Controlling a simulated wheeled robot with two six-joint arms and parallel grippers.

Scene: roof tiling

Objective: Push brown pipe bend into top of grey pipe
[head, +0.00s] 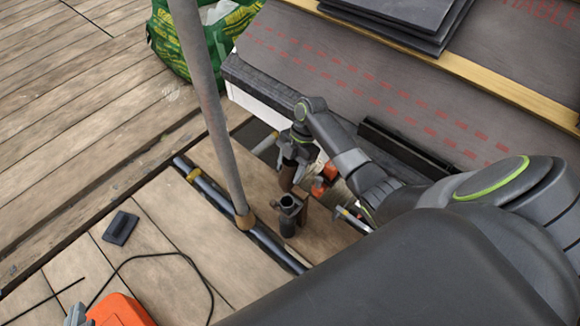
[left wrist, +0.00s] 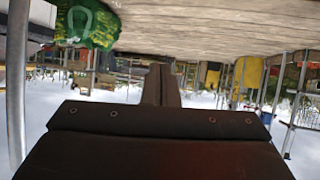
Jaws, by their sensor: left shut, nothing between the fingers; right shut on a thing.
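My right gripper (head: 297,146) is shut on a dark brown pipe piece, which looks like the brown pipe bend (head: 289,176). The bend hangs below the fingers beside the eave. Just below and nearer, a dark open-topped pipe fitting (head: 289,222) stands at the deck; whether it is the grey pipe I cannot tell. Whether the bend touches this fitting is also unclear. A short light grey length (head: 265,144) shows left of the gripper, partly hidden. My left gripper (left wrist: 161,84) is shut and empty in the left wrist view; I cannot make it out in the head view.
A scaffold pole (head: 213,110) stands left of the work spot. Dark tubes (head: 215,198) lie along the deck. The roof edge (head: 270,95) is behind, with stacked slates (head: 410,25) above. A green bag (head: 165,40), an orange object (head: 120,310) and a cable (head: 165,255) are left.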

